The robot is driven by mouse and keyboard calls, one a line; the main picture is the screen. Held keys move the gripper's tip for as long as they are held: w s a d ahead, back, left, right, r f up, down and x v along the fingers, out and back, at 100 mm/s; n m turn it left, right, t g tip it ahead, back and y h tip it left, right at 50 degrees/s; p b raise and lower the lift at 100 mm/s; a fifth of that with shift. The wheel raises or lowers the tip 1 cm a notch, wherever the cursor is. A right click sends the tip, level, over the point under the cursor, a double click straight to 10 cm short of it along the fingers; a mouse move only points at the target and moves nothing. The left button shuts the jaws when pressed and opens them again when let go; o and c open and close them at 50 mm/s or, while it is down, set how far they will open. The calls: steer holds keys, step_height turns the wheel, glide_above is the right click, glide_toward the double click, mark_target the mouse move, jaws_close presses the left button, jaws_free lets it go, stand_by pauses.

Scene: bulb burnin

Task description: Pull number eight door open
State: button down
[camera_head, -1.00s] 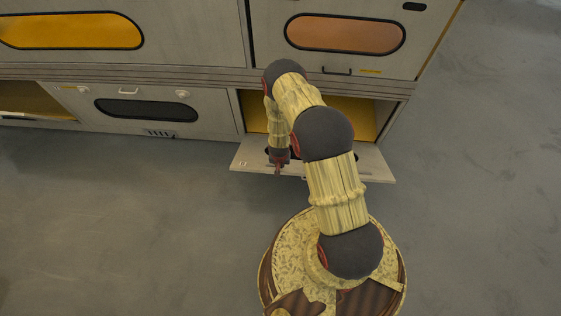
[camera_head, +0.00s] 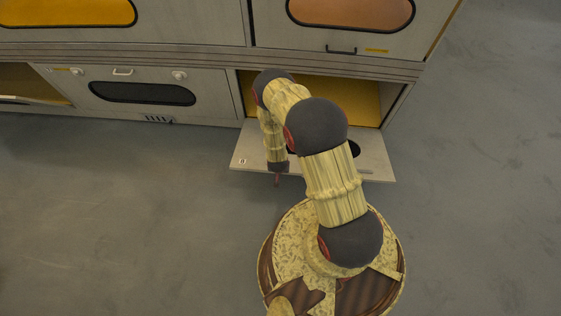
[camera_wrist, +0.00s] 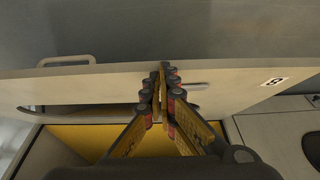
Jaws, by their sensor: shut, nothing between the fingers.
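The number eight door (camera_head: 250,157) is the lower right flap of the cabinet, swung down and out, with its dark window partly hidden by my arm. Its label shows at the left in the head view and as an 8 at the right in the wrist view, where the door (camera_wrist: 235,84) is a pale slab. A pale handle (camera_wrist: 66,60) stands on the door's far side. My gripper (camera_head: 277,182) is at the door's outer edge. In the wrist view my gripper (camera_wrist: 164,72) has its fingers together and empty, overlapping the door; contact is unclear.
The yellow-lined compartment (camera_head: 310,93) behind the door is open. A closed lower door (camera_head: 205,85) with a dark window is to its left, and an open compartment (camera_head: 35,82) is farther left. Closed doors are above. Grey floor (camera_head: 480,200) is free on both sides.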

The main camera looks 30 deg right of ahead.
steer(key=f, duration=0.1)
steer(key=s+f+b, duration=0.1)
steer(key=a+f, duration=0.1)
steer(key=f, duration=0.1)
steer(key=shift+s+b, duration=0.25)
steer(key=shift+b, duration=0.05)
steer(key=r, duration=0.1)
steer(key=r+p, duration=0.1)
steer(key=w+r+p, duration=0.1)
steer(key=r, duration=0.1)
steer(key=shift+d, duration=0.3)
steer(key=s+a+p+v, duration=0.1)
steer(key=p+v, duration=0.3)
steer(key=v, duration=0.5)
steer(key=shift+s, duration=0.4)
